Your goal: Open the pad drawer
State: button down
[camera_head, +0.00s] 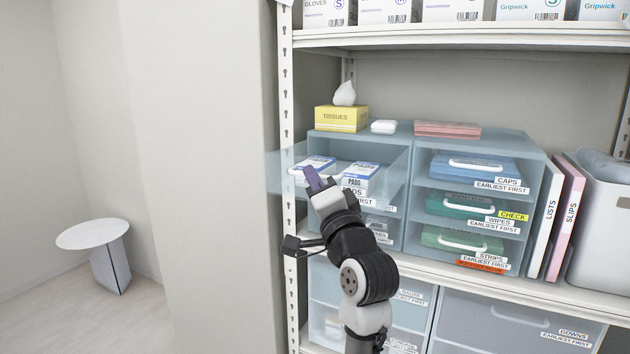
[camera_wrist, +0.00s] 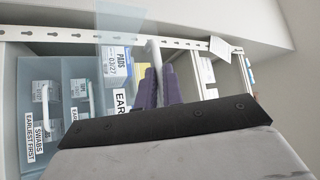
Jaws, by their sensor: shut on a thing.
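The pad drawer (camera_head: 395,180) is the clear blue top-left drawer of the unit on the shelf. It stands out past the unit's front, and its clear side overlaps the white shelf post. White and blue PADS boxes (camera_head: 361,178) lie in it; one also shows in the wrist view (camera_wrist: 115,62). My gripper (camera_head: 314,179) is at the drawer front, its purple fingers close together on the drawer. The fingers (camera_wrist: 160,88) show in the wrist view beside the drawer's label.
The right column of drawers, CAPS (camera_head: 475,167), WIPES (camera_head: 462,205) and STRIPS (camera_head: 460,240), is closed. A yellow tissue box (camera_head: 341,119) stands on top. The white shelf post (camera_head: 287,90) is close left of my gripper. Binders (camera_head: 553,215) and a grey bin (camera_head: 602,225) stand right.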

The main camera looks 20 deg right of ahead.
jog(key=c, duration=1.5)
grip_release()
jog(key=shift+c, duration=0.2)
jog(key=shift+s, duration=0.1)
jog(key=b+v, duration=0.4)
jog(key=v, duration=0.9)
jog(key=shift+s+f+b, duration=0.15)
jog(key=shift+s+b, duration=0.1)
jog(key=shift+b, duration=0.15)
